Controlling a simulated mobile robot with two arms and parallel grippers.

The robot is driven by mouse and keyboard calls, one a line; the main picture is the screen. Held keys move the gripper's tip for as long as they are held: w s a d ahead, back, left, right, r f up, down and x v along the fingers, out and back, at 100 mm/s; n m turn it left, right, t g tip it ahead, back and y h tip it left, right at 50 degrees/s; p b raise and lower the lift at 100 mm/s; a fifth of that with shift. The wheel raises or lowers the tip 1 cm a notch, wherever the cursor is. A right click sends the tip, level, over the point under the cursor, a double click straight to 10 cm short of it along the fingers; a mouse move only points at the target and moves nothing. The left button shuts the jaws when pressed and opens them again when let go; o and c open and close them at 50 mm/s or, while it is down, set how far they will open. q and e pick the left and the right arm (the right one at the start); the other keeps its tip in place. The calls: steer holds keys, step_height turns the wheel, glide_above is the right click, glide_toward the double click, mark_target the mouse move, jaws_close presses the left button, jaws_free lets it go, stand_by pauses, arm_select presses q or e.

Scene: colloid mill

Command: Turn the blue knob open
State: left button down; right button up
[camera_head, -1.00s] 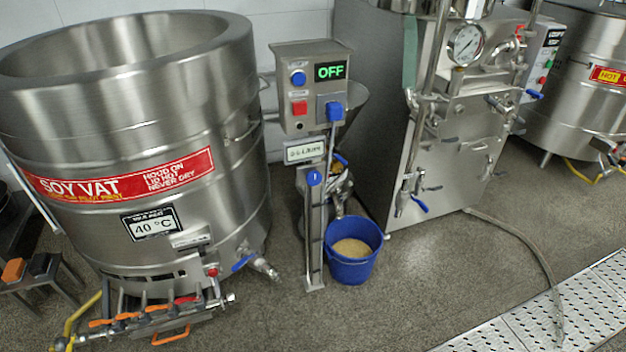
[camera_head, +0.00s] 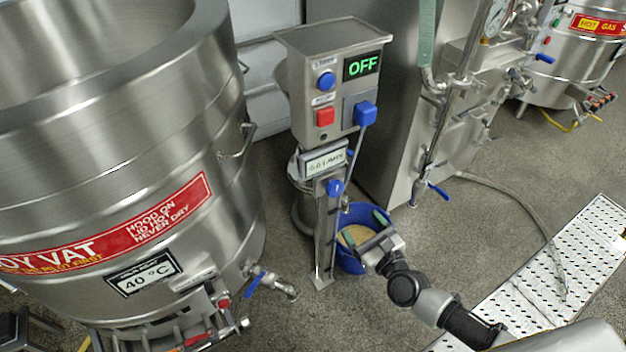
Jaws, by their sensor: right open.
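Several blue parts show on the mill. A round blue knob (camera_head: 334,187) sits on the stand's post, below the small label plate. A round blue button (camera_head: 326,82) is on the control box (camera_head: 298,85), above a red square button (camera_head: 325,117). A blue plug-like part (camera_head: 365,114) with a grey cable is at the box's lower right. I cannot tell for sure which is the task's knob. My right gripper (camera_head: 364,231) is open and empty, in front of the blue bucket, below and right of the post knob, apart from it. My left gripper is out of view.
The box's display (camera_head: 361,66) reads OFF in green. The blue bucket (camera_head: 351,265) holds beige material. A large steel soy vat (camera_head: 110,140) stands close on the left, its blue-handled valve (camera_head: 262,279) sticking out. A steel machine stands right.

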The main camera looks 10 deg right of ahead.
mark_target(337, 191)
steer(key=x, duration=0.9)
steer(key=shift+w+r, duration=0.25)
steer(key=shift+w, duration=0.1)
steer(key=shift+w+a, duration=0.1)
steer(key=shift+w, duration=0.4)
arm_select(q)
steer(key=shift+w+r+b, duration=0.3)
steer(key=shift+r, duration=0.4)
arm_select(e)
steer(key=c, duration=0.9)
